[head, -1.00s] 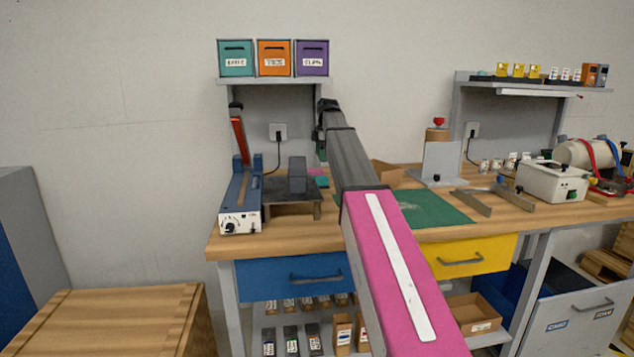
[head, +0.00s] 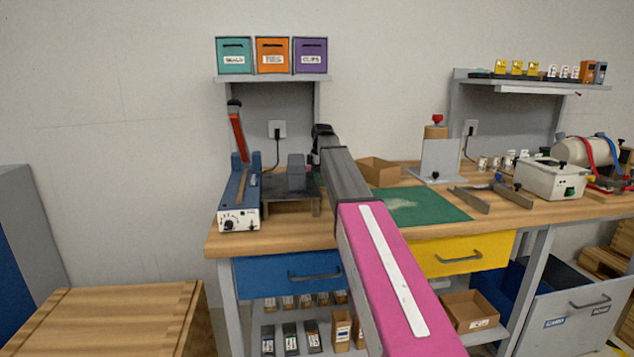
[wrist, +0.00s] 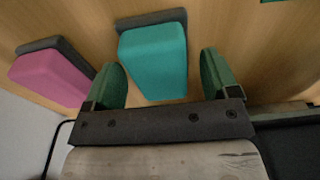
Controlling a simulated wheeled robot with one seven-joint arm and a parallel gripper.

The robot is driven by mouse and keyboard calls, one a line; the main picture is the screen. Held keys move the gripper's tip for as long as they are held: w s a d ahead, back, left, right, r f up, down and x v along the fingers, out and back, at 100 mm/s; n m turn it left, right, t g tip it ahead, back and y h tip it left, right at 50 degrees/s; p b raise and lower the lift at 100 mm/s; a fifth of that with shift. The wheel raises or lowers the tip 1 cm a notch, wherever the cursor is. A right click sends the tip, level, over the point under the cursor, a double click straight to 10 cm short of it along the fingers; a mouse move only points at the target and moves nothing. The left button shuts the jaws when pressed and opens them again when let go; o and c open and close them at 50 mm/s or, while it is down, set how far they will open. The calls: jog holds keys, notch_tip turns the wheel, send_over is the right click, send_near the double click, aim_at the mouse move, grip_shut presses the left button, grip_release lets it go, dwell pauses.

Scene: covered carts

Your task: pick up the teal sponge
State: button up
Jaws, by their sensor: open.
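The teal sponge (wrist: 155,65) lies on the wooden bench top in the wrist view, with a dark grey layer along its far edge. My gripper (wrist: 163,75) is open, and its two green fingers stand on either side of the near part of the sponge. The sponge is between the fingers, and I cannot tell whether either finger touches it. In the head view my arm hides the sponge and the fingertips.
A pink sponge (wrist: 52,75) with a dark layer lies just left of the left finger. In the head view a blue sealer-like device (head: 240,195) and a dark grey stand (head: 293,190) are left of my arm. A cardboard tray (head: 379,170) and green mat (head: 425,205) are right.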

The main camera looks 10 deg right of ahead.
jog(key=c, duration=1)
notch_tip(320, 180, up, 10)
jog(key=shift+r, duration=0.1)
